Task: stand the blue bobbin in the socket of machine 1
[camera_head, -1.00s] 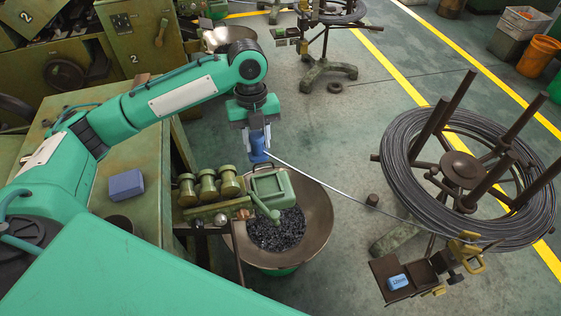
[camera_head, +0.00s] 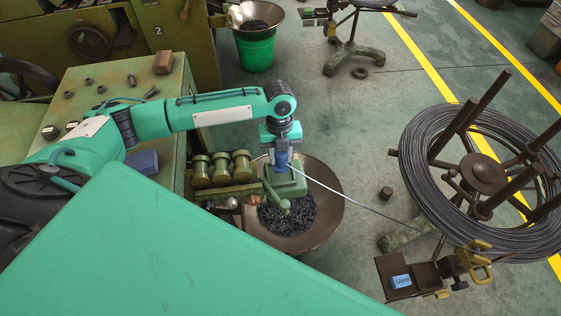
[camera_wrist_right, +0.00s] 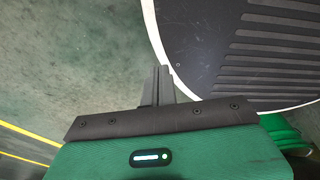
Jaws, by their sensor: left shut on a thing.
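My left gripper (camera_head: 281,153) is shut on the blue bobbin (camera_head: 283,162), which looks upright. The bobbin is at the back edge of the green block (camera_head: 288,188) at the end of the near machine, beside its rollers (camera_head: 221,168). I cannot tell whether it touches the block; the socket is not visible. A pale wire (camera_head: 350,205) runs from the bobbin to the coil (camera_head: 420,170) at the right. My right gripper (camera_wrist_right: 158,86) shows in the right wrist view with its fingers together and nothing between them.
A wide pan of dark metal pieces (camera_head: 287,217) stands below the green block. The coil stand carries a small tray (camera_head: 390,268) with a blue 12mm block (camera_head: 401,281). A blue-grey block (camera_head: 142,162) lies on the machine top (camera_head: 100,110).

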